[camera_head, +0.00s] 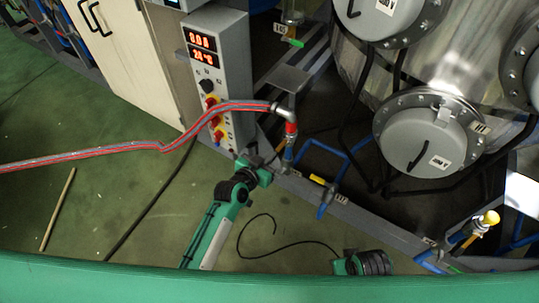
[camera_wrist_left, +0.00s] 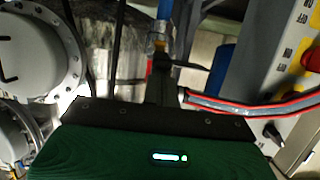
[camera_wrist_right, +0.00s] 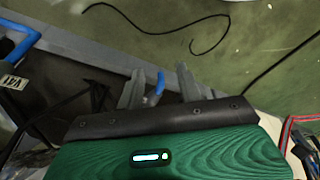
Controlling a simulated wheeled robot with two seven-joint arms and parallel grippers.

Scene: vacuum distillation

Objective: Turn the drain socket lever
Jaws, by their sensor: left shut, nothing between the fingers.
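I cannot tell for sure which part is the drain socket lever. My left gripper (camera_head: 274,158) is shut and empty beside the foot of this fitting. In the left wrist view the shut fingers (camera_wrist_left: 161,85) point at a blue pipe (camera_wrist_left: 162,10), and contact is unclear. In the right wrist view my right gripper (camera_wrist_right: 158,86) is open, with a blue lever-like part (camera_wrist_right: 160,83) seen between its fingers. I cannot make out this gripper in the head view.
The control box (camera_head: 228,75) with red displays and knobs stands left of the hose end. A metal vessel with round flanged covers (camera_head: 425,135) fills the right. Blue pipes (camera_head: 348,163) run along a grey frame rail (camera_head: 375,225). A black cable (camera_head: 272,232) lies on the green floor.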

